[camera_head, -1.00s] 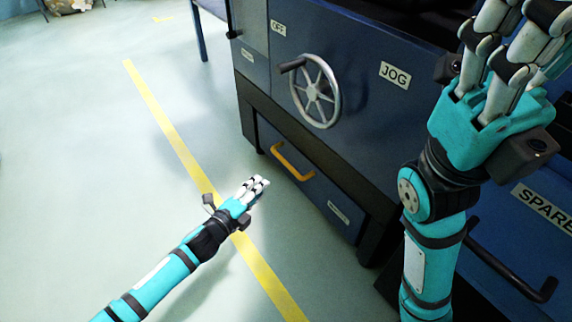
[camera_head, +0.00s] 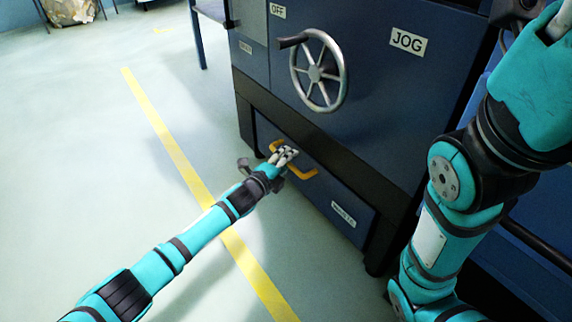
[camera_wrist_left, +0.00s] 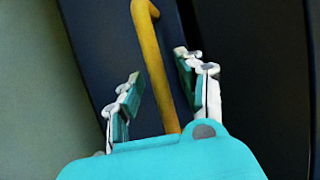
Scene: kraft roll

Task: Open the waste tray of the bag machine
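The waste tray (camera_head: 330,196) is a dark blue drawer front low on the bag machine (camera_head: 375,90), with a white label at its right. It looks closed. Its yellow handle (camera_head: 306,173) shows between the fingers in the left wrist view (camera_wrist_left: 150,60). My left gripper (camera_head: 286,153) is at the handle, and its fingers hide the handle's middle. In the left wrist view its fingers (camera_wrist_left: 165,90) are apart, one on each side of the bar, with gaps visible. My right arm is at the right; its fingers are out of the picture.
A grey handwheel (camera_head: 319,71) sticks out above the tray, near the JOG label (camera_head: 408,40). A yellow floor line (camera_head: 190,175) runs along the open floor in front of the machine. A dark table leg (camera_head: 198,40) stands at the back.

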